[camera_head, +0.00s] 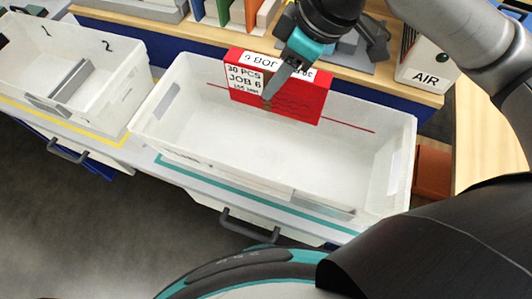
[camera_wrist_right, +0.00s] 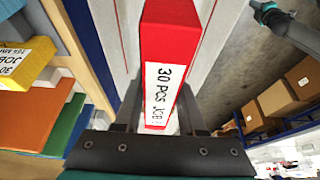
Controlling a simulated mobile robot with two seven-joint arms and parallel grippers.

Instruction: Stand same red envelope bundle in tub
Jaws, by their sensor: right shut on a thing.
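The red envelope bundle (camera_head: 300,98) has white labels reading "30 PCS JOB 6". It is upright, over the white tub (camera_head: 195,120), in front of its back wall, with its top above the rim. I cannot tell whether its lower edge touches the tub. My right gripper (camera_head: 268,101) is shut on the bundle, one finger lying across its front face. In the right wrist view the bundle (camera_wrist_right: 168,50) sits between the two fingers (camera_wrist_right: 160,128).
A second white tub (camera_head: 40,45), marked 1 and 2, stands to the left. Colored folders (camera_head: 235,14) stand on the wooden shelf behind. A white box marked AIR (camera_head: 425,65) is at the right. The rest of the main tub's inside is mostly clear.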

